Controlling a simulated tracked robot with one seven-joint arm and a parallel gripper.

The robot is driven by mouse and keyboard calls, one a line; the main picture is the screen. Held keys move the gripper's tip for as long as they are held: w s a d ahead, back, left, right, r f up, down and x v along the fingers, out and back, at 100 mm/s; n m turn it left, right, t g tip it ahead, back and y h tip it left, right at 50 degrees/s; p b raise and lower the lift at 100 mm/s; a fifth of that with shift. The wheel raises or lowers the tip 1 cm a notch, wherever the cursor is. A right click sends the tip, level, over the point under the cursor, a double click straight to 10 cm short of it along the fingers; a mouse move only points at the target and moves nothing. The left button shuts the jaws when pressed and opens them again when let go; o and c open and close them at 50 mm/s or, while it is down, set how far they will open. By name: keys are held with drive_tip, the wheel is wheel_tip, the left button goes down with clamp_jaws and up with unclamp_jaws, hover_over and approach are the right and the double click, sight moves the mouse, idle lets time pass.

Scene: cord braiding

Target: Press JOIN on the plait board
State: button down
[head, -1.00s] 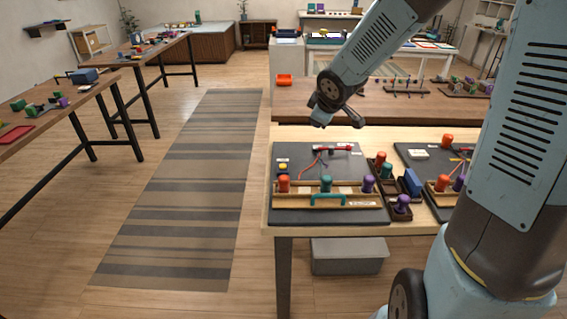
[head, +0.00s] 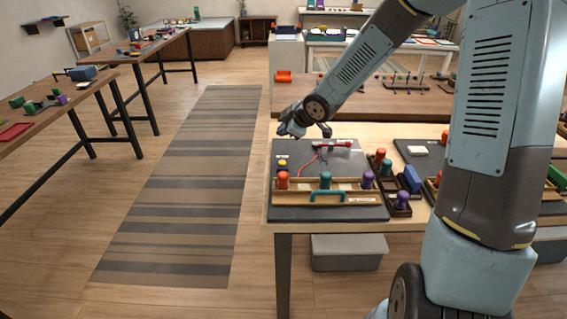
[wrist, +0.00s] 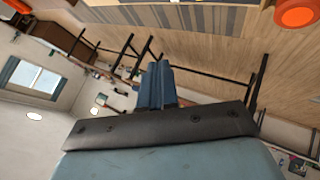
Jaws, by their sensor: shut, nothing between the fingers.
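The plait board (head: 330,211) is a dark panel on the near wooden table. A wooden rail on it carries an orange knob (head: 283,181), a teal knob (head: 325,180) and a purple knob (head: 368,180). A yellow button (head: 282,164) sits at its upper left; its label is too small to read. Red cord (head: 310,161) lies behind the rail, by a red-and-white piece (head: 334,144). My gripper (head: 287,130) is above the board's back left corner, apart from it. In the wrist view its blue fingers (wrist: 155,83) are together and empty.
A teal handle (head: 328,194) stands at the board's front. A dark tray with knobs (head: 398,209) and a blue block (head: 412,179) are to its right. A second board (head: 420,148) is partly hidden by my arm. The striped rug (head: 180,190) at left is clear.

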sight(284, 163)
drive_tip(key=shift+f, duration=4.4)
drive_tip(key=shift+f, duration=0.1)
drive_tip(key=shift+f, duration=0.25)
drive_tip(key=shift+f, duration=0.55)
drive_tip(key=shift+r, duration=0.95)
drive_tip(key=shift+r, duration=2.55)
